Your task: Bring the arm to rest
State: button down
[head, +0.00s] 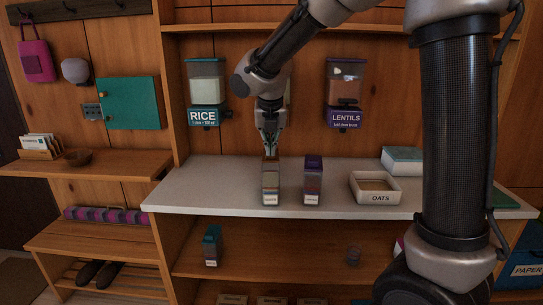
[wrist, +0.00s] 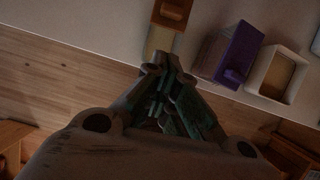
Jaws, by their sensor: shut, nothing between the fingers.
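My gripper (head: 268,148) points down just above a clear container with a brown lid (head: 271,185) on the white counter. Its fingers are closed together with nothing between them. In the wrist view my gripper (wrist: 166,78) shows its fingertips together near the counter's front edge, with the brown-lidded container (wrist: 172,15) just beyond them. From these views I cannot tell whether the fingertips touch the lid. My arm reaches in from the upper right of the head view.
A purple-lidded container (head: 313,182) stands to the right of the brown-lidded one, then an OATS bin (head: 375,188) and a pale box (head: 402,160). RICE (head: 206,90) and LENTILS (head: 344,92) dispensers hang on the wall behind. A teal-lidded container (head: 212,246) stands on the shelf below.

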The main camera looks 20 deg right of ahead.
jog(key=s+d+r+m, duration=0.1)
jog(key=s+d+m, duration=0.4)
jog(key=s+m, duration=0.5)
jog(key=s+d+r+m, duration=0.1)
jog(key=s+d+m, duration=0.5)
jog(key=s+m, duration=0.4)
jog(key=s+d+r+m+y, duration=0.1)
jog(key=s+d+m, duration=0.4)
jog(key=s+m, duration=0.5)
jog(key=m, duration=0.3)
jog(key=shift+d, duration=0.2)
